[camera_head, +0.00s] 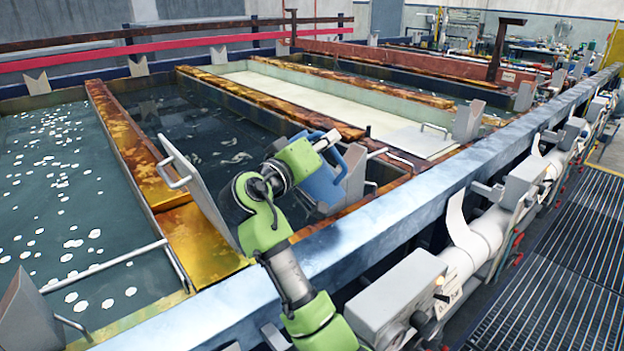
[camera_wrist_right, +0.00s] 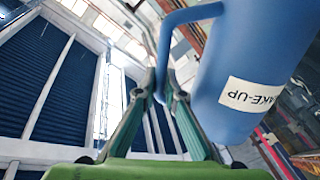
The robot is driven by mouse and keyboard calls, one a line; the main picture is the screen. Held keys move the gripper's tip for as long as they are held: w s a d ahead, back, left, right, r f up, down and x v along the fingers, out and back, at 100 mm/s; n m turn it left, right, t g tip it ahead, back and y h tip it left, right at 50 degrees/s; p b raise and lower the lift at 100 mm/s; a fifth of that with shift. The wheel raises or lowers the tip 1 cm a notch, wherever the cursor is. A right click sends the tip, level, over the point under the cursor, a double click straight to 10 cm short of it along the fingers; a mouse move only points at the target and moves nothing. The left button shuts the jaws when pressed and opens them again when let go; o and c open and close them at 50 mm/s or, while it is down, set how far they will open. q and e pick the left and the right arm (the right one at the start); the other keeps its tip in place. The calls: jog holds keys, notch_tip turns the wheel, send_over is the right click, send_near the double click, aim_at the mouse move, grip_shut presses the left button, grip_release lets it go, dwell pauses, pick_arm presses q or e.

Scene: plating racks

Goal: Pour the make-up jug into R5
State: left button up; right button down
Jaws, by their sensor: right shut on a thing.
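The blue make-up jug (camera_head: 324,182) hangs just inside the long front rim, beside the dark-liquid tank (camera_head: 215,125); it looks tilted. My right gripper (camera_head: 328,141) reaches over the rim and is shut on the jug's handle. In the right wrist view the fingers (camera_wrist_right: 162,95) close around the blue handle (camera_wrist_right: 190,14), and the jug body (camera_wrist_right: 265,55) shows a white label reading MAKE-UP, upside down. The jug's mouth and contents are hidden. I see no R5 mark, so I cannot tell which tank is R5. My left gripper is out of view.
A tank with white flecks (camera_head: 70,190) lies at left, a pale tank (camera_head: 320,97) further right. Rusty dividers (camera_head: 135,150) separate tanks. A grey lid with a handle (camera_head: 195,185) stands tilted near my arm. The blue-grey front rim (camera_head: 400,215) runs below; pipes and boxes line it outside.

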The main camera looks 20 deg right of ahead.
jog(key=shift+s+d, duration=0.1)
jog(key=shift+s, duration=0.05)
dwell(0.3)
jog(key=shift+s+d+f+m+b, duration=0.15)
jog(key=shift+f+m+b, duration=0.3)
jog(key=shift+m+b, duration=0.75)
jog(key=shift+s+d+f+m+b, duration=0.15)
jog(key=shift+f+m+b, duration=0.4)
jog(key=shift+b, duration=1.15)
jog(key=shift+s+d+r+m+b, duration=0.1)
jog(key=shift+s+r+m+b, duration=0.05)
jog(key=shift+s+m+b, duration=0.15)
